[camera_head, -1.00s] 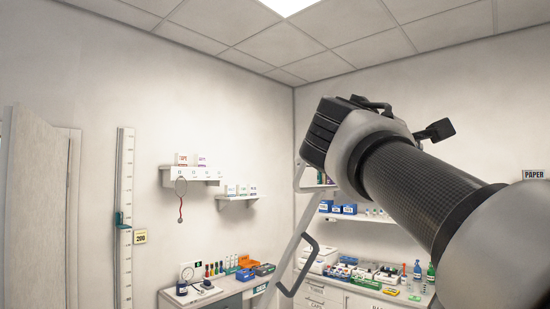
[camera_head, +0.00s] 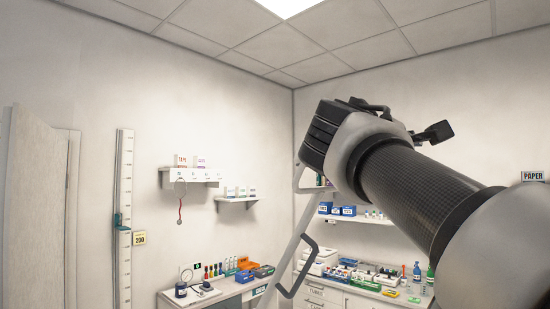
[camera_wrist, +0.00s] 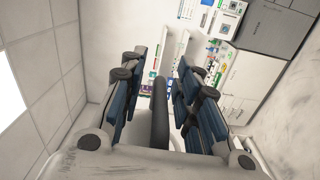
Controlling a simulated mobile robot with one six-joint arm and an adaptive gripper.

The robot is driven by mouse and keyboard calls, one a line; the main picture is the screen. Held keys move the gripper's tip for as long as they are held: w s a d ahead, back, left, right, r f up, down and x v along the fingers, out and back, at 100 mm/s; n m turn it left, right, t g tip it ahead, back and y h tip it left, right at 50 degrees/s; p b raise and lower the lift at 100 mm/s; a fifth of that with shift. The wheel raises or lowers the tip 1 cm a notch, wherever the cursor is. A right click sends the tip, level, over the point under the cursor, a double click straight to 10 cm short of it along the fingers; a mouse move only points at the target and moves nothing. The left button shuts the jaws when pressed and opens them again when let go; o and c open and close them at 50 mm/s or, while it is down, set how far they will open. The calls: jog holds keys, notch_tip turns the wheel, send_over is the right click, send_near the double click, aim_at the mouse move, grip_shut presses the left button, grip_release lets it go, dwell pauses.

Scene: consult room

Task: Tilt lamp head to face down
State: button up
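In the wrist view my gripper (camera_wrist: 160,84) has its two blue-and-black fingers apart. A dark rounded bar (camera_wrist: 160,118) stands in the gap between them, with no clear contact on either side. A pale rounded part shows beside the bar's lower end.
Wall shelves (camera_head: 238,199) with small boxes hang on the left wall. A desk (camera_head: 222,293) and a counter with drawers (camera_head: 340,297) stand below, crowded with supplies. A height gauge (camera_head: 123,215) and a door (camera_head: 38,210) are at left. The upper left wall is clear.

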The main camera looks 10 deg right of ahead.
jog(key=shift+a, duration=0.1)
jog(key=v, duration=1.2)
jog(key=s+f+g+y+b, duration=0.2)
jog(key=f+y+b, duration=0.15)
jog(key=f, duration=1.35)
jog(key=s+f+g+y+b, duration=0.1)
jog(key=s+f+y+b, duration=0.2)
jog(key=f, duration=1.4)
jog(key=s+a+f+m+g+y+b, duration=0.1)
jog(key=s+a+f+m+y+b, duration=0.1)
jog(key=f, duration=0.7)
jog(key=s+a+f+m+g+y+b, duration=0.1)
jog(key=s+a+f+m+y+b, duration=0.1)
jog(key=f, duration=0.8)
jog(key=s+a+f+m+g+y+b, duration=0.1)
jog(key=s+a+f+m+y, duration=0.2)
jog(key=s+a+f, duration=0.2)
notch_tip(320, 180, down, 5)
jog(key=s, duration=0.2)
jog(key=shift+s+y+b, duration=0.35)
jog(key=shift+b, duration=0.05)
